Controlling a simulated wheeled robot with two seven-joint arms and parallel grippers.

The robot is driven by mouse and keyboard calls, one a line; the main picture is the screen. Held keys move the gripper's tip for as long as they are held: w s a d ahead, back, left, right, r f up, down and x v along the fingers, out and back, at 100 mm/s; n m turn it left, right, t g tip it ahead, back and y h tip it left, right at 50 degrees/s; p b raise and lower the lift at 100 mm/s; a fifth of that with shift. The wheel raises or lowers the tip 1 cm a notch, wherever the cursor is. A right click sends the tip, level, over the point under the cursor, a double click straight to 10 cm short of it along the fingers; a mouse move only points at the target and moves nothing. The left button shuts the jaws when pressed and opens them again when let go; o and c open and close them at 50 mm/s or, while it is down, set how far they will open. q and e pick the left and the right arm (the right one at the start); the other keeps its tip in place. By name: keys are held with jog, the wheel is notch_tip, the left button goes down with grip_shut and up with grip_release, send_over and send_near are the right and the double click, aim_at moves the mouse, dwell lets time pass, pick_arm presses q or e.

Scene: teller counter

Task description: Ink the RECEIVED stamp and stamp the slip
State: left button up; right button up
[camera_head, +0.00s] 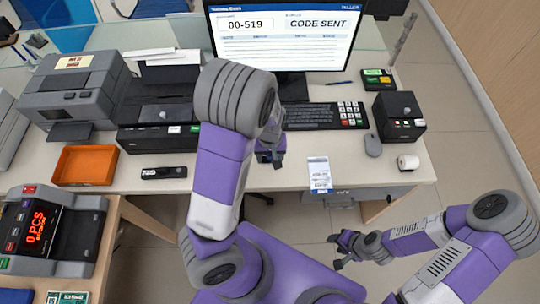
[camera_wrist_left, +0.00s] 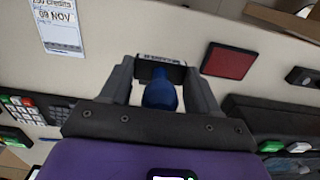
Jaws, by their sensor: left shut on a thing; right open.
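The stamp, with a blue handle (camera_wrist_left: 160,92) and a dark base with a pale edge, is between my left gripper's fingers (camera_wrist_left: 160,85) in the left wrist view. The gripper is shut on the handle. The red ink pad (camera_wrist_left: 229,61) lies on the counter just right of the stamp there; my left arm hides it in the head view. The printed white slip (camera_head: 319,174) lies near the counter's front edge, and it also shows at the wrist view's upper left (camera_wrist_left: 58,26). My left gripper (camera_head: 272,155) is left of the slip. My right gripper (camera_head: 346,246) is open and empty, below the counter edge.
A keyboard (camera_head: 312,116), mouse (camera_head: 372,145) and monitor (camera_head: 285,37) stand behind the slip. An orange tray (camera_head: 86,165) and a small black device (camera_head: 164,172) lie at left. A paper roll (camera_head: 408,162) is at right. Counter around the slip is clear.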

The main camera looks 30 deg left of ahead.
pick_arm(q)
jog(key=shift+c, duration=1.3)
jog(key=s+a+f+p, duration=0.1)
jog(key=s+a, duration=0.2)
jog(key=a, duration=0.4)
jog(key=s+a+f+p, duration=0.1)
jog(key=s+a+p, duration=0.15)
jog(key=a, duration=0.35)
jog(key=shift+s+a+f+b, duration=0.1)
jog(key=shift+f+b, duration=1.3)
jog(key=shift+b, duration=0.15)
jog(key=shift+s+a+f+b, duration=0.1)
jog(key=shift+f+b, duration=1.3)
jog(key=shift+b, duration=0.1)
jog(key=shift+f+b, duration=0.45)
jog(key=shift+f, duration=0.1)
notch_tip(320, 180, up, 7)
jog(key=p, duration=0.6)
jog(key=shift+w+d, duration=0.1)
